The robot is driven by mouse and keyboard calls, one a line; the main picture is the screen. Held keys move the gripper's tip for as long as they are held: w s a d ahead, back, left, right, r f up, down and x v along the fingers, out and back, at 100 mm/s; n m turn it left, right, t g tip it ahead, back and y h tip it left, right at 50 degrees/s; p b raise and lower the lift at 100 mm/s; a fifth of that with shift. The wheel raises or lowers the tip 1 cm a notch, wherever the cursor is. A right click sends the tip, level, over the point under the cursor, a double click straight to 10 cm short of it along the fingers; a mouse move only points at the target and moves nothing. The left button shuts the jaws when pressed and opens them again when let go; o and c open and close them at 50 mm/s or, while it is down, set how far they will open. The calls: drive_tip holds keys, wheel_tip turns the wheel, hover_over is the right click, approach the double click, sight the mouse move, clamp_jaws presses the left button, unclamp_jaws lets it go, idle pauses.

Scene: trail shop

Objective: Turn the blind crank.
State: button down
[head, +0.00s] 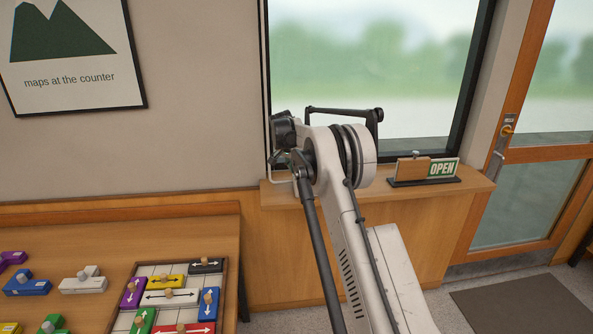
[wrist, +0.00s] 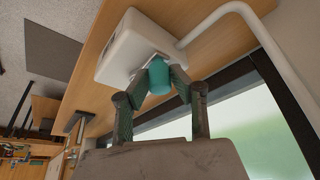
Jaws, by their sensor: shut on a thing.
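In the wrist view my gripper (wrist: 159,76) is shut on a teal knob (wrist: 160,78), with one finger on each side of it. The knob sits close against a white box (wrist: 120,45) with rounded edges on the wooden window ledge. In the head view my arm covers the knob and most of the box, and a piece of white rod (head: 297,185) shows at the ledge's left end. I cannot tell how far the crank is turned.
An OPEN sign (head: 442,168) stands on the ledge (head: 472,184) to the right of my arm. A window (head: 420,60) is behind it, and a door (head: 530,190) is at the right. A table (head: 75,240) with coloured blocks and a sliding puzzle (head: 150,270) is at the lower left.

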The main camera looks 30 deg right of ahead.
drive_tip(key=shift+w+m+b, duration=0.3)
drive_tip(key=shift+m, duration=0.2)
drive_tip(key=shift+w+d+m+g, duration=0.15)
drive_tip(key=shift+m+g, duration=0.15)
drive_tip(key=shift+m, duration=0.25)
drive_tip(key=shift+w+d+m+g, duration=0.15)
drive_tip(key=shift+m+g, duration=0.15)
drive_tip(key=shift+m, duration=0.25)
drive_tip(key=c, duration=1.5)
unclamp_jaws()
drive_tip(key=shift+a, duration=0.1)
drive_tip(key=shift+c, duration=0.2)
drive_tip(key=shift+r, duration=0.15)
drive_tip(key=v, duration=1.1)
drive_tip(key=shift+a+r, duration=0.3)
drive_tip(key=shift+s+r, duration=0.1)
